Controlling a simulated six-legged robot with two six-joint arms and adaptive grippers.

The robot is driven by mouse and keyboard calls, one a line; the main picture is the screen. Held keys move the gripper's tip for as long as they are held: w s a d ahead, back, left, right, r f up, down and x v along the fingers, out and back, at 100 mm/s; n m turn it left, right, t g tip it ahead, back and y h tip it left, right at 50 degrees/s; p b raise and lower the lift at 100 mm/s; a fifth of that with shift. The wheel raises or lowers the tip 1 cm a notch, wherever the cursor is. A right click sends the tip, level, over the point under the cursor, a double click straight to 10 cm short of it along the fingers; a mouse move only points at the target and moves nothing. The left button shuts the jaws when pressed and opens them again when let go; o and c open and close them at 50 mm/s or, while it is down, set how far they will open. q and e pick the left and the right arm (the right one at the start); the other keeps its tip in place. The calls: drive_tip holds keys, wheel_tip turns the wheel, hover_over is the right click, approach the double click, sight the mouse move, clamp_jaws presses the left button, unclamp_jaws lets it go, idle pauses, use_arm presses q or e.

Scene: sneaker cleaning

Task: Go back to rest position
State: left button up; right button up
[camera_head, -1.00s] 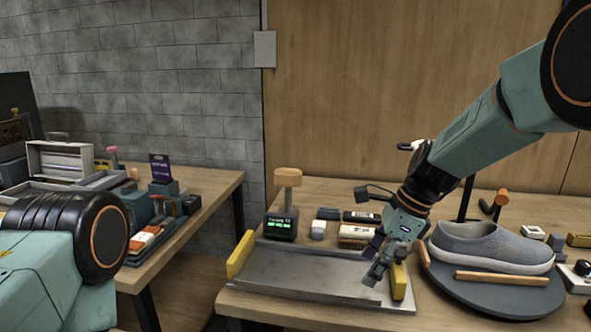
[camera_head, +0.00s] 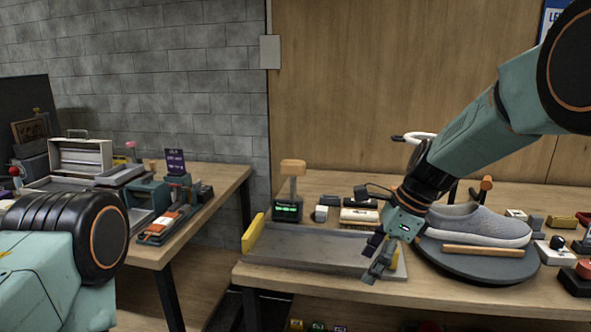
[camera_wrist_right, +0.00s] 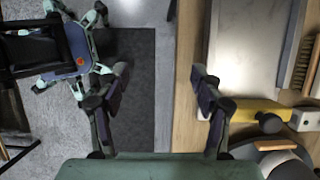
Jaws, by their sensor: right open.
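My right gripper (camera_head: 378,257) reaches down from the upper right in the head view. It hangs at the right front of the grey metal tray and holds nothing. In the right wrist view its two fingers (camera_wrist_right: 160,85) are spread apart, with the table edge and dark floor mat below them. My left arm shows only in part at the lower left of the head view; its gripper is out of the picture.
A grey sneaker (camera_head: 475,225) sits on a round dark turntable (camera_head: 470,267) right of the gripper. The metal tray (camera_head: 310,250) has a yellow end block (camera_head: 253,233). A side table (camera_head: 225,185) stands left, across a floor gap.

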drive_tip(key=s+d+f+n+h, duration=0.2)
drive_tip(key=s+d+f+n, duration=0.15)
drive_tip(key=s+f, duration=0.7)
drive_tip(key=s+d+f+n+h, duration=0.25)
drive_tip(key=s+f+n, duration=0.35)
drive_tip(key=f, duration=0.7)
drive_tip(key=s+f+n, duration=0.2)
drive_tip(key=s+n, duration=0.3)
drive_tip(key=s, duration=0.6)
drive_tip(key=s+d+f+n, duration=0.1)
drive_tip(key=s+f+n, duration=0.2)
drive_tip(key=s, duration=0.9)
drive_tip(key=shift+s+d+n+g, duration=0.2)
drive_tip(key=shift+s+n+g, duration=0.15)
drive_tip(key=shift+n, duration=0.9)
drive_tip(key=shift+s+r, duration=0.1)
